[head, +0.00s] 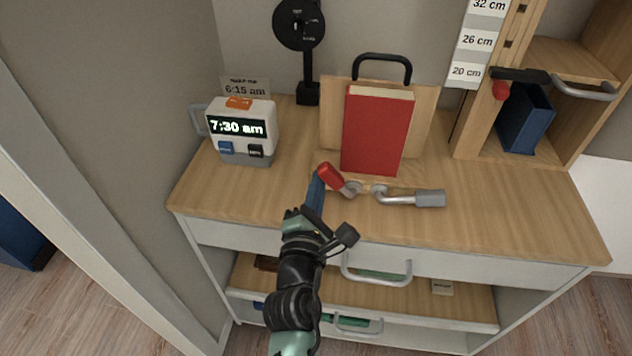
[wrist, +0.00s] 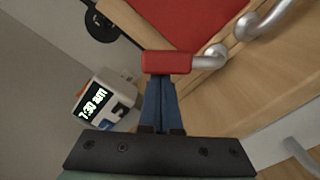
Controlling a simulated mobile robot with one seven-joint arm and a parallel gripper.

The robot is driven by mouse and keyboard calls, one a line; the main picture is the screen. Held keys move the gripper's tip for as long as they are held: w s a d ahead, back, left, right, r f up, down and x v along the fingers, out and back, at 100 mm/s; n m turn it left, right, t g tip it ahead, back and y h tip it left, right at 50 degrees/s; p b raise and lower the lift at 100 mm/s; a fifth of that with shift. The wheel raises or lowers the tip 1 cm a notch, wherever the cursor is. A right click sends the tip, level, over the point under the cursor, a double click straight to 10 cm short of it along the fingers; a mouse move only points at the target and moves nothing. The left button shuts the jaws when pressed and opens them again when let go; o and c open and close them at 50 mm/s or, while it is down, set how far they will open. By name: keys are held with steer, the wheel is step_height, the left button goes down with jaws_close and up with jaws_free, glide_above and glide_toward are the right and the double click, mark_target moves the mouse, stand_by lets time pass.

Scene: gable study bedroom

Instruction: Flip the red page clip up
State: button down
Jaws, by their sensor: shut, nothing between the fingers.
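The red page clip (head: 331,177) is a red grip on a short grey metal arm, at the lower front of the book stand (head: 425,115). It tilts up to the left from its pivot. In the wrist view the red clip (wrist: 167,62) lies just past my fingertips. A red book (head: 374,135) stands upright on the stand. My gripper (head: 317,182) is shut and empty. Its blue fingertips are at the clip's left side, touching it or very close; I cannot tell which. A second clip with a grey grip (head: 430,198) lies flat to the right.
A clock (head: 243,130) reading 7:30 am stands on the left of the desktop (head: 500,215). A shelf unit with a blue binder (head: 524,118) stands at the right. Drawer handles (head: 377,278) stick out below the desk's front edge. The desktop's right front is clear.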

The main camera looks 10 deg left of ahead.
steer(key=d+r+m+p, duration=0.1)
steer(key=r+m+p, duration=0.1)
steer(key=m, duration=0.1)
steer(key=shift+d+m, duration=0.3)
steer(key=shift+d, duration=0.05)
steer(key=shift+d+r+m+p, duration=0.2)
steer(key=shift+d+m+p, duration=0.35)
steer(key=shift+m, duration=0.25)
steer(key=shift+d+r+m+p, duration=0.2)
steer(key=shift+d+m+p, duration=0.1)
steer(key=shift+m+p, duration=0.4)
